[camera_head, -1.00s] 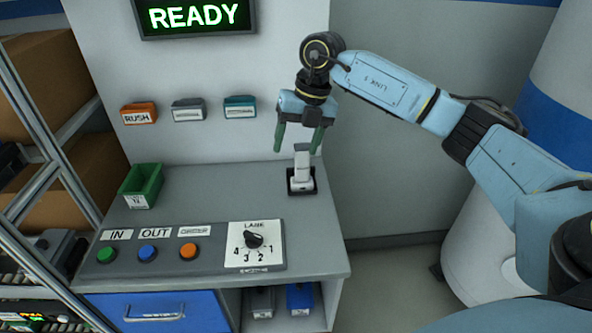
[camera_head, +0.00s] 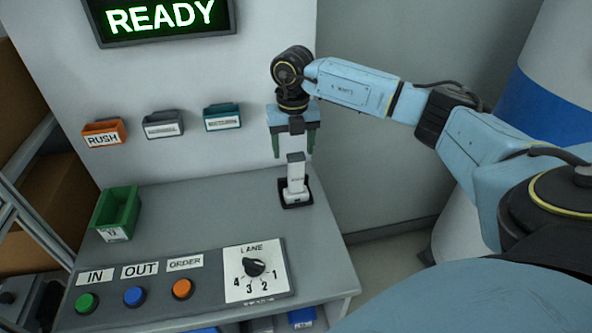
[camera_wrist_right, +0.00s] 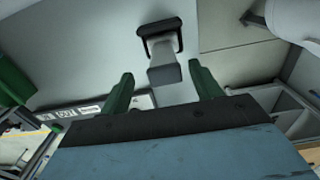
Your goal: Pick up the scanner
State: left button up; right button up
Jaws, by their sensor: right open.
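The scanner (camera_head: 296,174) is a pale grey and white handheld piece. It stands upright in a small black holder (camera_head: 296,201) near the right edge of the grey bench. My right gripper (camera_head: 293,143) is open and empty just above the scanner, with its two green fingers pointing down. In the right wrist view the scanner (camera_wrist_right: 164,68) shows beyond the gap between the open fingers (camera_wrist_right: 161,88), and no finger appears to touch it. My left gripper is not in view.
A green bin (camera_head: 117,212) stands at the bench's left. A control panel (camera_head: 214,285) with coloured buttons and a lane dial (camera_head: 255,267) lies at the front. Orange, grey and teal wall holders (camera_head: 163,124) hang behind. The bench middle (camera_head: 205,205) is clear.

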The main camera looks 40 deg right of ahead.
aim_at(296, 156)
jog(key=f, duration=0.2)
jog(key=s+f, duration=0.1)
jog(key=f, duration=0.1)
jog(key=shift+p, duration=0.3)
jog(key=shift+f, duration=0.35)
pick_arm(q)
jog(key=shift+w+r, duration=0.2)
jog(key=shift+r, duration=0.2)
pick_arm(e)
grip_shut()
